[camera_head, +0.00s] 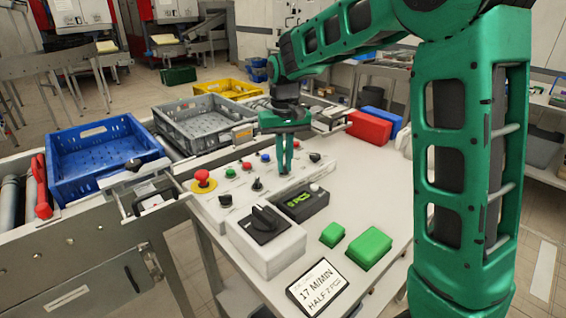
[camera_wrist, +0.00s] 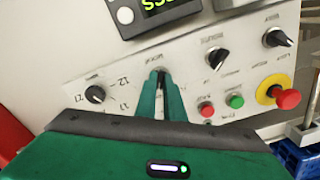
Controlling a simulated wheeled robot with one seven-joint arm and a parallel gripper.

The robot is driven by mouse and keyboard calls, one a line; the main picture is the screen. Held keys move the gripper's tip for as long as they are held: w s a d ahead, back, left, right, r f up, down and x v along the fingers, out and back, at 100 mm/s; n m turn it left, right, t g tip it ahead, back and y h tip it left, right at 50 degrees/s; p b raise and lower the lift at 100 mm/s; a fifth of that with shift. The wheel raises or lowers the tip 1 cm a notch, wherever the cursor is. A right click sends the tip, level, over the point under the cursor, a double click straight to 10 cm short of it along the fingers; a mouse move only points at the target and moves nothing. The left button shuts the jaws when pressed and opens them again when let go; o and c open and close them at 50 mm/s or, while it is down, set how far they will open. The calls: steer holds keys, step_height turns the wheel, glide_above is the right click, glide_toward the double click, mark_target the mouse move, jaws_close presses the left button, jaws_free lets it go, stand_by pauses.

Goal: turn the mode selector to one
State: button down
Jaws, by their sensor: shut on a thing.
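The control panel (camera_head: 215,208) is a light grey box with a row of black knobs, coloured buttons and a red emergency stop. My gripper (camera_head: 286,172) points down at the panel, and its two green fingers are shut on a black selector knob. In the wrist view my gripper (camera_wrist: 161,84) covers most of this knob (camera_wrist: 161,72). It appears to be the mode selector, but its label is too blurred to read surely. The fingers hide which way its pointer faces. Other black knobs stand to its left (camera_wrist: 95,94) and right (camera_wrist: 216,59).
A red emergency stop (camera_head: 203,181) sits at the panel's left end. A big rotary switch (camera_head: 264,222), a display box (camera_head: 301,202), green blocks (camera_head: 369,249) and a sign (camera_head: 317,288) are in front. Blue (camera_head: 55,148) and grey (camera_head: 165,120) crates stand on the conveyor behind.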

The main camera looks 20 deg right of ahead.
steer(key=shift+w+r+m, duration=0.15)
steer(key=shift+w+m, duration=0.05)
steer(key=shift+m, duration=1.3)
steer(key=c, duration=1.9)
jaws_free()
steer(key=shift+o, duration=0.2)
steer(key=shift+s, duration=0.1)
step_height(320, 180, up, 11)
steer(key=shift+f, duration=0.2)
